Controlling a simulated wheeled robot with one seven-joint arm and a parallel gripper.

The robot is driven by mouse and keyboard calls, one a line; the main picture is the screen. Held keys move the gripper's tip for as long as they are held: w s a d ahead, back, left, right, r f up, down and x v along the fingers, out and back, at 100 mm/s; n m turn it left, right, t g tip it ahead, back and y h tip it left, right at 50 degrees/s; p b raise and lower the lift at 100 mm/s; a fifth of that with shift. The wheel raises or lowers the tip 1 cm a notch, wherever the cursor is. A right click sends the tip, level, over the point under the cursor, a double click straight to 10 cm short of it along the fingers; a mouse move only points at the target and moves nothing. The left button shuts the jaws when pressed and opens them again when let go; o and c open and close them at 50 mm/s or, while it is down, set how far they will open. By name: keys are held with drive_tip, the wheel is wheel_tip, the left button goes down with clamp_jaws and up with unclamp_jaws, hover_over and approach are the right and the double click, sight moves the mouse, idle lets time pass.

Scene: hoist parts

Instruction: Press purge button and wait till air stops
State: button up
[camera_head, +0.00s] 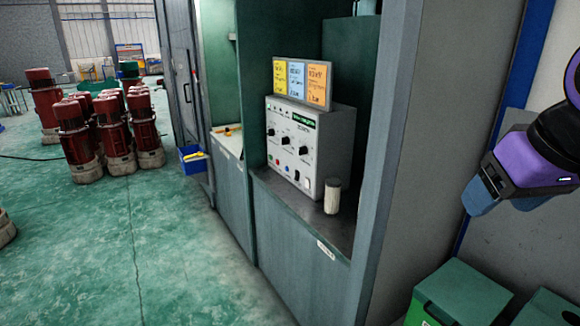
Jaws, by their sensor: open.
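A light grey control box (318,148) stands on the dark counter inside a green cabinet, near the middle of the head view. Its front has several black knobs (286,140) and a lower row of small buttons (285,167), one of them red. The labels are too small to read, so I cannot tell which is the purge button. My gripper (482,196) is at the right, at the end of my purple arm, well apart from the box. It is open, though its fingers are hard to make out, and nothing shows in it.
Yellow, blue and orange notes (297,79) stand on the box. A pale cylinder (332,196) stands beside it. A grey cabinet side panel (400,150) lies between box and gripper. Green bins (462,290) stand lower right. Red motors (110,130) stand left; the green floor ahead is clear.

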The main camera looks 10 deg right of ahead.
drive_tip(key=shift+c, duration=0.5)
clamp_jaws()
idle(1.5)
